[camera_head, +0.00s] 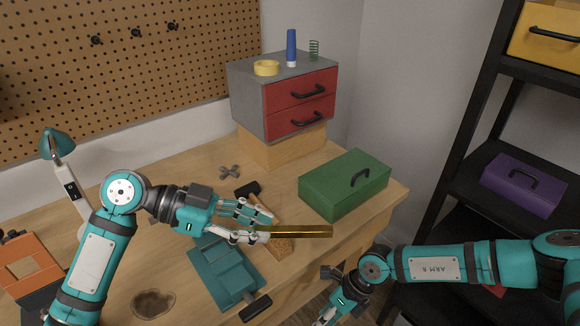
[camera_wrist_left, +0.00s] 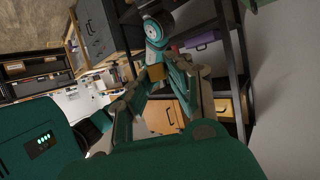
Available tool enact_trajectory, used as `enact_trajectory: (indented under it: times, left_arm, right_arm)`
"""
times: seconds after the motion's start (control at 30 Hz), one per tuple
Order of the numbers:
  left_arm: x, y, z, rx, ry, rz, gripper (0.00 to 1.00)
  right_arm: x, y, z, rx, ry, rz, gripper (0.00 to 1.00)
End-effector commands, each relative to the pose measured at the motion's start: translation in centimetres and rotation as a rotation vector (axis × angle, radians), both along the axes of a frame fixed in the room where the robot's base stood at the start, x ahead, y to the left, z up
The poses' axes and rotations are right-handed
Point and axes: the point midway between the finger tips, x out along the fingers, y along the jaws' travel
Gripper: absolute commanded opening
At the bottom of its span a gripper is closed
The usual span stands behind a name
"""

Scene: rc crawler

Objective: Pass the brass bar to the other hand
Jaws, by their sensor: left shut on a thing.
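The brass bar (camera_head: 300,231) is a long gold-coloured bar held roughly level above the front edge of the workbench. My left gripper (camera_head: 266,225) is shut on the bar's left end, and the rest sticks out to the right. In the left wrist view the bar (camera_wrist_left: 157,71) shows nearly end-on between the fingers. My right gripper (camera_head: 328,317) is low at the bottom edge of the head view, below and apart from the bar. Its fingertips are cut off, so its opening is unclear.
A green toolbox (camera_head: 345,183) stands on the workbench behind the bar. A teal vise (camera_head: 225,272) and a hammer lie below my left gripper. A grey drawer unit (camera_head: 250,95) stands at the back. A black shelf (camera_head: 470,125) with a purple box (camera_head: 522,187) is at the right.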

Motion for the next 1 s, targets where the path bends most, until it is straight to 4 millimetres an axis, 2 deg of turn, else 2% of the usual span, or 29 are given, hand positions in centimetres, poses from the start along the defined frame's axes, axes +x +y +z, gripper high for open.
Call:
enact_trajectory:
  times: [0.03, 0.2, 0.27, 0.3, 0.37, 0.5, 0.63, 0.8, 0.9, 1.0]
  left_arm:
    - [0.0, 0.0, 0.0, -0.001, 0.000, 0.000, 0.00]
    - [0.0, 0.0, 0.0, -0.001, 0.000, 0.000, 0.00]
    - [0.0, 0.0, 0.0, -0.001, 0.000, 0.000, 0.00]
    - [0.0, 0.0, 0.0, -0.001, 0.000, 0.000, 0.00]
    - [0.0, 0.0, 0.0, -0.001, 0.000, 0.000, 0.00]
    - [0.0, 0.0, 0.0, -0.001, 0.000, 0.000, 0.00]
    - [0.0, 0.0, 0.0, -0.001, 0.000, 0.000, 0.00]
    - [0.0, 0.0, 0.0, -0.001, 0.000, 0.000, 0.00]
    - [0.0, 0.0, 0.0, -0.001, 0.000, 0.000, 0.00]
    - [0.0, 0.0, 0.0, -0.001, 0.000, 0.000, 0.00]
  right_arm:
    - [0.5, -2.3, 1.2, -0.086, -0.051, 0.081, 0.43]
    - [2.0, -9.8, 5.0, -0.386, -0.185, 0.299, 0.43]
    - [3.5, -11.2, 7.4, -0.468, -0.229, 0.349, 0.43]
    - [4.7, -11.2, 9.2, -0.503, -0.250, 0.373, 0.43]
    - [6.2, -10.4, 11.9, -0.529, -0.271, 0.396, 0.43]
    - [8.7, -7.0, 18.5, -0.535, -0.297, 0.445, 0.43]
    - [9.4, -3.0, 25.1, -0.508, -0.308, 0.507, 0.43]
    - [8.1, 2.2, 33.4, -0.462, -0.315, 0.622, 0.43]
    - [6.6, 4.6, 37.4, -0.438, -0.314, 0.693, 0.43]
    - [5.1, 6.3, 40.4, -0.419, -0.312, 0.755, 0.43]
